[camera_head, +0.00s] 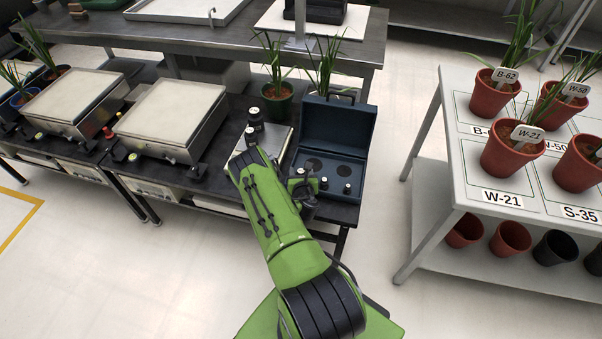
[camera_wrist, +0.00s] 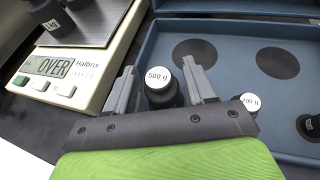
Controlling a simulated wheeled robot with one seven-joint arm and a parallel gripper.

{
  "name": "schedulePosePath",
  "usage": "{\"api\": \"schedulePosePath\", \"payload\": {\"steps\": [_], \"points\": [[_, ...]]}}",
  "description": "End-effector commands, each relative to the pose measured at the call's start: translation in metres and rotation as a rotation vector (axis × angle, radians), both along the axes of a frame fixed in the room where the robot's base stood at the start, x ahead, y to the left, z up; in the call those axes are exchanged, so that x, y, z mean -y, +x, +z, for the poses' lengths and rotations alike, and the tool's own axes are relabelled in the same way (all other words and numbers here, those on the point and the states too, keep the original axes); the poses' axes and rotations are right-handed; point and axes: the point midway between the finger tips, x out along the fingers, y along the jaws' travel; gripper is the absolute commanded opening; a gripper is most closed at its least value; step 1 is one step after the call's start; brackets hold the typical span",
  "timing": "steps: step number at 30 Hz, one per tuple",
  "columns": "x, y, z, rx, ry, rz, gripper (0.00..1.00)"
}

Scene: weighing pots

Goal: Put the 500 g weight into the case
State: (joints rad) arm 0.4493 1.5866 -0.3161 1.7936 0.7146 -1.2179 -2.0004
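The 500 g weight, black with a white label, stands upright between my gripper's fingers; its label shows in the wrist view (camera_wrist: 158,77). In the head view its pale top (camera_head: 300,172) is at the front left of the blue case (camera_head: 335,125). My gripper (camera_wrist: 160,80) has a finger on each side of the weight, with a visible gap at the left. The case is open, with two empty round recesses (camera_wrist: 194,54) behind the weight. The weight's underside is hidden, so I cannot tell whether it is seated in a slot.
A smaller weight (camera_wrist: 250,103) and another (camera_wrist: 311,126) stand along the case's front row. The scale (camera_wrist: 72,68) on the left reads OVER and carries black weights, one marked 1 kg (camera_wrist: 52,22). Potted plants (camera_head: 277,100) stand behind. A pot rack (camera_head: 450,130) is at right.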

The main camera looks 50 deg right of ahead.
Motion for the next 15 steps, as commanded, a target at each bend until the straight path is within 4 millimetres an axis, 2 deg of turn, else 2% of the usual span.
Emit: {"api": "schedulePosePath", "payload": {"steps": [5, 8, 15], "points": [[0.000, 0.000, 0.005, 0.001, 0.000, 0.000, 0.54], [-0.003, -0.007, 0.005, -0.001, 0.001, -0.009, 0.54], [-0.022, -0.024, 0.016, -0.001, 0.007, -0.007, 0.54]]}}
